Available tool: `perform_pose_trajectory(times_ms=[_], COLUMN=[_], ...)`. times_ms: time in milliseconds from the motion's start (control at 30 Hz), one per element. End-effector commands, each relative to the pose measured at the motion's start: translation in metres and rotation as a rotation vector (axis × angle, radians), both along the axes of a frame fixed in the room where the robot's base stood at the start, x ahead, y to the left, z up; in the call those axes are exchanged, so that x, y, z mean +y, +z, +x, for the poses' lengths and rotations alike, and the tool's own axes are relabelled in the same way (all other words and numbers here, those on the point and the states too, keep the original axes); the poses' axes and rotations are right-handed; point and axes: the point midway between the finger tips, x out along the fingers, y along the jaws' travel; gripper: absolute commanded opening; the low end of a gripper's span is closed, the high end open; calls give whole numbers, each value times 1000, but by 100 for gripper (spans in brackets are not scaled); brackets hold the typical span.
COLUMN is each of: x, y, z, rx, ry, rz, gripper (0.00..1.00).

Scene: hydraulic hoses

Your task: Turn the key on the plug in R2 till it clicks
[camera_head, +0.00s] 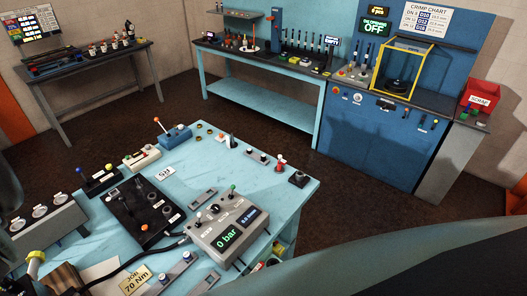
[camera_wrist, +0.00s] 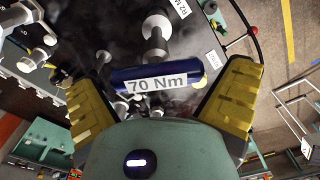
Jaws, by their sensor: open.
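The key, a blue bar with a white "70 Nm" tag (camera_wrist: 117,74), lies crosswise in the wrist view. A steel shaft (camera_wrist: 155,32) with a wider collar runs up from the middle of the bar over a dark block. A label that seems to begin "R2" (camera_wrist: 180,8) is near the top edge, partly cut off. I cannot tell the plug apart from the shaft and collar. My gripper (camera_wrist: 160,84) is open, its yellow fingers on either side of the key with gaps at both ends. I cannot pick out the key or my gripper in the head view.
The light blue bench (camera_head: 292,205) holds a black block (camera_head: 140,212), a grey gauge box (camera_head: 228,233) reading "0 bar", and a "JOB 70 Nm" card (camera_head: 136,280). A black hose (camera_head: 115,268) runs along its front. Another bench and a blue crimp station (camera_head: 365,135) stand behind.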

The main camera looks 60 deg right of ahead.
Motion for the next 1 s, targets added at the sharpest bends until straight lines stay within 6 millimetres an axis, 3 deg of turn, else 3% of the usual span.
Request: perform_pose_trajectory(times_ms=[567,1000], x=[-6,-6], y=[-11,-10], z=[-1,-1], rx=[-3,-3], ry=[2,1], rz=[-14,-15], gripper=[99,53])
